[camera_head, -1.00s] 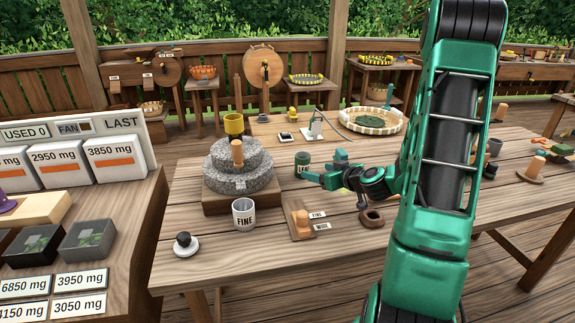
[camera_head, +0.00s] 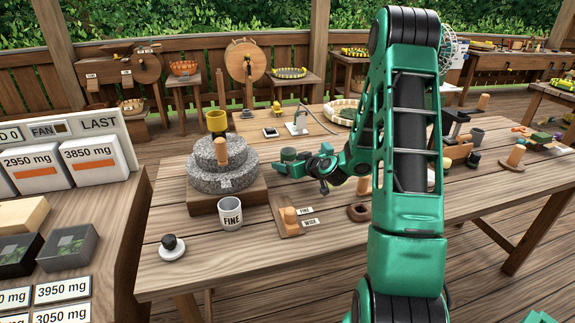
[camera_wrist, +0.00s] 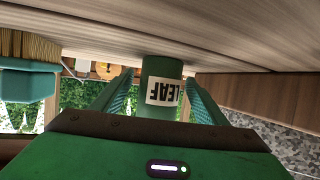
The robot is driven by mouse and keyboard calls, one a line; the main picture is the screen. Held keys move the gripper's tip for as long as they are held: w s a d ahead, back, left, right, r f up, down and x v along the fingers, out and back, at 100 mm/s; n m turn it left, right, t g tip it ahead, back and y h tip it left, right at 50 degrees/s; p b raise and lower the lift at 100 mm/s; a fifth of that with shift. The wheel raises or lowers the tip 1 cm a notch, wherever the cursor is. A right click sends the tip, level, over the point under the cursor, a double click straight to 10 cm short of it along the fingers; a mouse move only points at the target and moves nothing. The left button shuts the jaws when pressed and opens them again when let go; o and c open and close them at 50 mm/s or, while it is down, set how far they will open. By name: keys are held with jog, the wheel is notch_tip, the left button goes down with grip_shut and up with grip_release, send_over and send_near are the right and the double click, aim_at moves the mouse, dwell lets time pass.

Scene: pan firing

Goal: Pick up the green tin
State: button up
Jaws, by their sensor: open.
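The green tin (camera_wrist: 163,70) with a white LEAF label stands on the wooden table, upside down in the wrist view. In that view the tin lies between the two fingers of my gripper (camera_wrist: 155,95), which are open on either side of it. I cannot tell whether a finger touches it. In the head view the tin (camera_head: 288,155) shows only its upper part, just behind my gripper (camera_head: 300,166); its lower part is hidden by the gripper.
A stone mill (camera_head: 222,178) stands close to the left of the tin. A FINE cup (camera_head: 230,213) and a small board (camera_head: 285,218) with a wooden peg are nearer the front. A small white scale (camera_head: 297,124) stands behind.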

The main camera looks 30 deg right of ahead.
jog(key=shift+w, duration=0.15)
jog(key=c, duration=1.2)
jog(key=shift+o, duration=0.2)
